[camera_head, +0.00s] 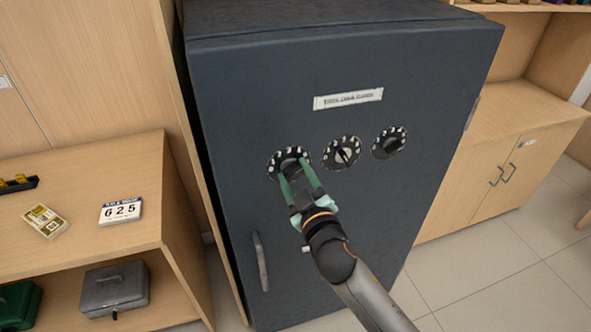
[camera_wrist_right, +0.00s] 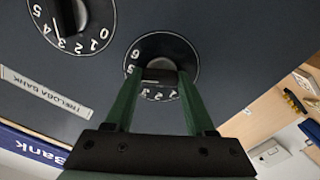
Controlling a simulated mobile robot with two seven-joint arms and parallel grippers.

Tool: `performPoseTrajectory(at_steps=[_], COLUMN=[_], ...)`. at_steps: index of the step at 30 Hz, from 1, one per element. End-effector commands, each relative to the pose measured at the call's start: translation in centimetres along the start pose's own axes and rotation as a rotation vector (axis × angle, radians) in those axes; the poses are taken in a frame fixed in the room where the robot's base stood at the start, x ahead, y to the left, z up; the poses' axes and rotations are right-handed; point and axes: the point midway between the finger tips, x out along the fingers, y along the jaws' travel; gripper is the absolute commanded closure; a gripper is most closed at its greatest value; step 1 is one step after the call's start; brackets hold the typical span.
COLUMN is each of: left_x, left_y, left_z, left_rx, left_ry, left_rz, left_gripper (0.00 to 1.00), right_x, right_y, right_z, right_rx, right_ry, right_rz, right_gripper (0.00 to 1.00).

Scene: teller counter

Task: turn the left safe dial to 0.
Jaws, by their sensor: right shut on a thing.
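The left safe dial (camera_head: 273,163) is a round black dial with white numerals on the front of a dark grey safe (camera_head: 240,110). My right gripper (camera_head: 293,172) has its green fingers at this dial, shut on its knob. In the right wrist view the dial (camera_wrist_right: 181,50) sits between the two fingertips of the gripper (camera_wrist_right: 160,82). Several numerals show around its rim, but the fingers cover part of it, and I cannot tell which number it is set to. My left gripper is not in view.
The middle dial (camera_head: 342,153) and right dial (camera_head: 390,142) are beside it, below a white label (camera_head: 348,99). A door handle (camera_head: 260,262) is lower left.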

Motion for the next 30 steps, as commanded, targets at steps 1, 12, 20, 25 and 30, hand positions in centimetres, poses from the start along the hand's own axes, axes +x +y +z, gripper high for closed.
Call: performPoseTrajectory(at_steps=[1,12,20,25,30], left_x=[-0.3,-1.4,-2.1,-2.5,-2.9], left_y=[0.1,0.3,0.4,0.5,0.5], left_z=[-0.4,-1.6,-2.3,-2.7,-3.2], left_rx=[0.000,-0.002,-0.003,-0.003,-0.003], left_ry=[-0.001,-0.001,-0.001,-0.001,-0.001], left_rz=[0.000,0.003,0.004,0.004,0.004], left_gripper=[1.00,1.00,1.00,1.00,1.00], right_x=[0.0,0.0,0.0,0.0,0.0], right_y=[0.2,0.1,0.1,0.1,0.1], right_z=[-0.2,-0.3,-0.3,-0.3,-0.4], right_rx=[-0.047,-0.399,-0.647,-0.808,-0.970], right_ry=[-0.001,0.000,0.001,0.001,0.001], right_rz=[0.001,0.001,0.001,0.000,0.001], right_gripper=[1.00,1.00,1.00,1.00,1.00])
